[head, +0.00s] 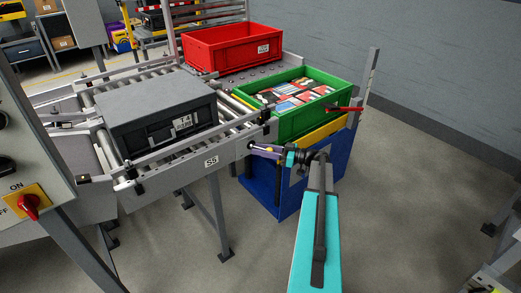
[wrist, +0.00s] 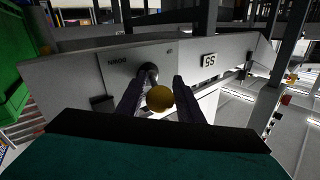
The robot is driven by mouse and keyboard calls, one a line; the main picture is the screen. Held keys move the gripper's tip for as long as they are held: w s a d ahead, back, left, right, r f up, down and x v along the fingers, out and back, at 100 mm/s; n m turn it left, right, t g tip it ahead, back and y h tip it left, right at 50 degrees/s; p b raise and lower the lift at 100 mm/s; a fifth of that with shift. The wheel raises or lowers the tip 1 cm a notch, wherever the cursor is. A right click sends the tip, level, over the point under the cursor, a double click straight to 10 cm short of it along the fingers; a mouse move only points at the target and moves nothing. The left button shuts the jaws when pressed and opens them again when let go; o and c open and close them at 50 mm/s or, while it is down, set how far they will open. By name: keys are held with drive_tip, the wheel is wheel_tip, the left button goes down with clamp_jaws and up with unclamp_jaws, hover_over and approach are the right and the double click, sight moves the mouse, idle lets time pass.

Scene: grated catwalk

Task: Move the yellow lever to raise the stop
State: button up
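The yellow lever shows in the wrist view as a round yellow knob (wrist: 160,98), with a dark round pivot (wrist: 148,73) behind it on the grey conveyor side. My gripper (wrist: 159,82) has one dark finger on each side of the knob, with visible gaps, so it looks open around it. In the head view my gripper (head: 268,150) reaches the conveyor's near corner, right of the "S5" label (head: 211,161). The lever is small and mostly hidden there. I cannot make out the stop for certain.
A dark grey crate (head: 160,92) sits on the roller conveyor (head: 231,101). A red crate (head: 232,46) stands behind. A green crate (head: 318,122) with several coloured boxes stands at the right, above a blue bin (head: 262,196). A control panel (head: 26,203) is at left.

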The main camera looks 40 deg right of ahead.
drive_tip(key=shift+c, duration=0.4)
drive_tip(key=shift+a, duration=0.1)
drive_tip(key=c, duration=0.7)
drive_tip(key=shift+o, duration=0.2)
